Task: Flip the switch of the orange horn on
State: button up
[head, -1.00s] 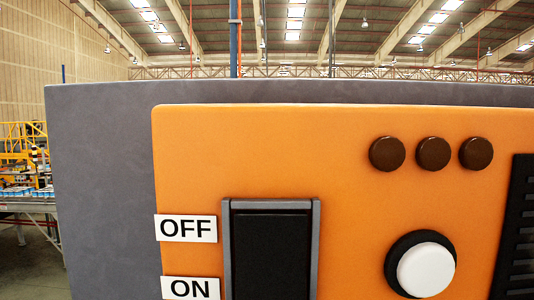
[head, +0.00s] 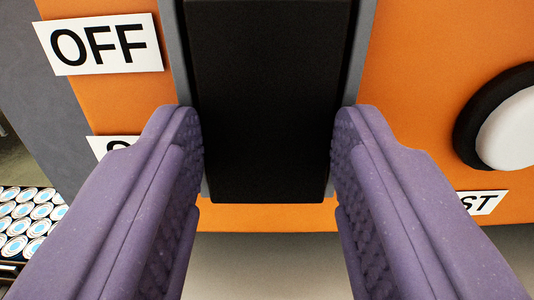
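The orange horn panel (head: 412,60) fills most of the head view, close in front of me. Its black rocker switch (head: 268,95) in a grey frame is in the middle. An OFF label (head: 100,44) is left of the switch's upper part. A second label (head: 115,142) below it is mostly hidden behind my left finger; ON was readable there earlier. My gripper (head: 267,125) is open, its two purple fingers standing on either side of the switch's lower part. Nothing is between the fingers except the view of the switch. Whether they touch the panel I cannot tell.
A white round button (head: 512,130) with a black collar is at the right, with a partly hidden label ending in ST (head: 482,202) below it. A grey backing (head: 45,100) is at the left, and a tray of cans (head: 28,220) is at lower left.

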jog(key=shift+c, duration=1.2)
jog(key=f+t+b, duration=0.1)
jog(key=b, duration=0.4)
jog(key=shift+f, duration=0.2)
jog(key=t+b, duration=0.1)
jog(key=b, duration=0.2)
jog(key=shift+w, duration=0.1)
jog(key=shift+r+t+b, duration=0.1)
jog(key=shift+t+b, duration=0.3)
jog(key=shift+b, duration=0.5)
jog(key=shift+r, duration=0.15)
jog(key=o, duration=1.1)
jog(key=shift+c, duration=0.2)
